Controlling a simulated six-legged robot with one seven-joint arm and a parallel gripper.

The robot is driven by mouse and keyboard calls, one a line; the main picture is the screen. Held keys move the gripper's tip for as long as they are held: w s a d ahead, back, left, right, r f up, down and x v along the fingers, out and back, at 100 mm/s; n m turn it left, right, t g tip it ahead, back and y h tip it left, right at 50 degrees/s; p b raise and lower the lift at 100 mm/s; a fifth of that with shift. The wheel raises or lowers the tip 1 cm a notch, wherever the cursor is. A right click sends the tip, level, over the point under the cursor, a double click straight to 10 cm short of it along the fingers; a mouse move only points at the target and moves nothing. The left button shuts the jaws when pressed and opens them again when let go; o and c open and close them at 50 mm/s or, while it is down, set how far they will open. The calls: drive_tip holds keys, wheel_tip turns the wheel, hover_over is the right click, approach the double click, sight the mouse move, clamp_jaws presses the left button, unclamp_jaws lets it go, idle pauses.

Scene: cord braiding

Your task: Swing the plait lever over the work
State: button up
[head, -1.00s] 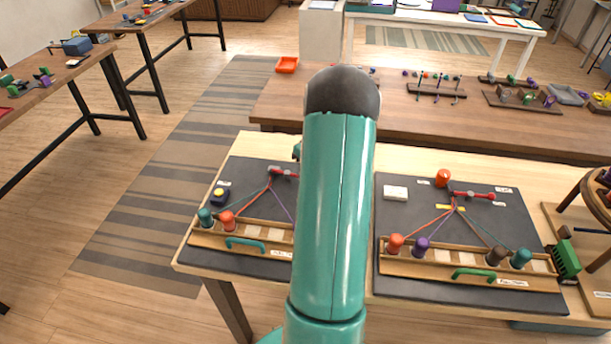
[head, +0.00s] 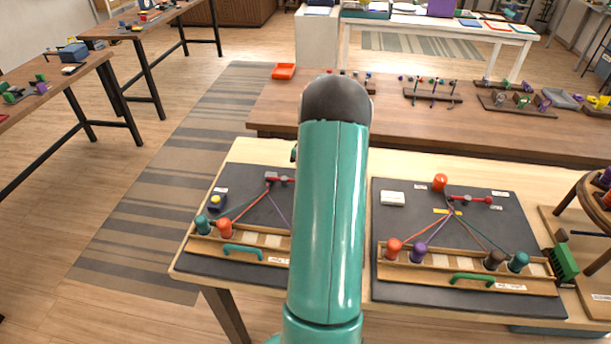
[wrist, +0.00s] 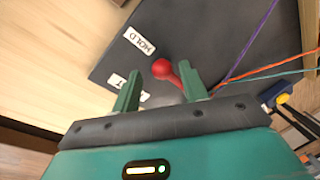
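The plait lever has a red knob (wrist: 161,69) and red arm, seen in the wrist view over a dark board (wrist: 200,35). My gripper (wrist: 158,72) is open, with its two green fingers on either side of the knob. The right finger overlaps part of the lever arm, and I cannot tell whether it touches. A HOLD label (wrist: 139,40) lies beside the knob, and a second label is partly covered by the left finger. In the head view a red lever (head: 282,179) shows at the top of the left board (head: 235,200). My arm hides its right end and my gripper.
Purple, orange and teal cords (wrist: 250,72) run from near the lever. Spools stand along a wooden rack (head: 240,240) with a teal handle. A second board (head: 400,225) with its own red lever (head: 470,199) lies to the right. A dark wooden table (head: 400,127) stands behind.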

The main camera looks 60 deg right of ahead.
drive_tip(key=shift+a, duration=0.1)
wheel_tip(320, 180, up, 14)
drive_tip(key=d, duration=0.2)
drive_tip(key=shift+s+d+f, duration=0.25)
drive_tip(key=shift+s+d, duration=0.05)
idle(0.5)
